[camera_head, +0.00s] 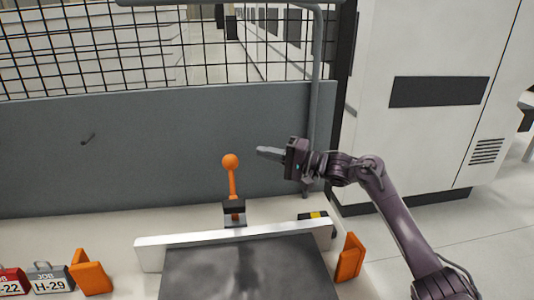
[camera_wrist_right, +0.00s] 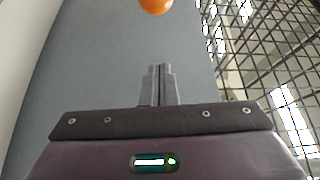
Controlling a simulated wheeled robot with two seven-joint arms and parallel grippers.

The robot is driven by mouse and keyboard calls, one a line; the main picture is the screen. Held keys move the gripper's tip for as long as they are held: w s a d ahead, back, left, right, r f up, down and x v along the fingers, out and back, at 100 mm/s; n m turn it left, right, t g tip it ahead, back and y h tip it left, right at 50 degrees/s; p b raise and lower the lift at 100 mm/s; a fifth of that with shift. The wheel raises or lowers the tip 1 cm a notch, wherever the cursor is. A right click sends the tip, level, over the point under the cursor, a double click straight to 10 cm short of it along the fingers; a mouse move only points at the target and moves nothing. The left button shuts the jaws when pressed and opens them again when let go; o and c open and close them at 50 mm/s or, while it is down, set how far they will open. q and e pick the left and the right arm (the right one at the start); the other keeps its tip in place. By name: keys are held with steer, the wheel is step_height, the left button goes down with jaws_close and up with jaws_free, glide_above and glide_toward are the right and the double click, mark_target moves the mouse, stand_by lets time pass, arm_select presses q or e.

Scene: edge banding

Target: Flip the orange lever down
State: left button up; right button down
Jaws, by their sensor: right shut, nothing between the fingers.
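The orange lever (camera_head: 233,181) stands nearly upright in its dark bracket, with a round orange knob on top, behind the white rail. My right gripper (camera_head: 261,151) is shut and empty. In the head view its fingertips point left and lie to the right of the knob, a little higher than it, with a visible gap. In the right wrist view the shut fingers (camera_wrist_right: 158,70) show in the middle, and the orange knob (camera_wrist_right: 155,5) is cut off by the top edge, beyond the fingertips. My left gripper is in neither view.
A grey panel (camera_head: 130,140) with black wire mesh above stands behind the lever. A dark plate (camera_head: 190,270) lies in front of the white rail (camera_head: 150,255). Orange blocks (camera_head: 90,274) (camera_head: 350,258) flank it. A white cabinet (camera_head: 430,140) stands right.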

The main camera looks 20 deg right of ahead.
steer(key=w+a+p, duration=0.1)
steer(key=a+p, duration=0.2)
steer(key=a, duration=0.3)
steer(key=shift+w+a+p, duration=0.2)
steer(key=shift+a+p, duration=0.1)
steer(key=shift+a, duration=0.05)
steer(key=shift+s, duration=0.1)
stand_by(0.4)
steer(key=s+a+f+n+g+y+b, duration=0.1)
steer(key=s+a+f+n+y+b, duration=0.1)
steer(key=s+n, duration=0.5)
steer(key=s+a+f+n+g+y+b, duration=0.1)
steer(key=s+a+f+n+y+b, duration=0.1)
steer(key=s+n+y, duration=0.3)
steer(key=s+n+b, duration=0.1)
steer(key=s+n, duration=0.1)
steer(key=s, duration=0.2)
steer(key=shift+s+a+b, duration=0.35)
steer(key=shift+a, duration=0.05)
steer(key=shift+f, duration=0.15)
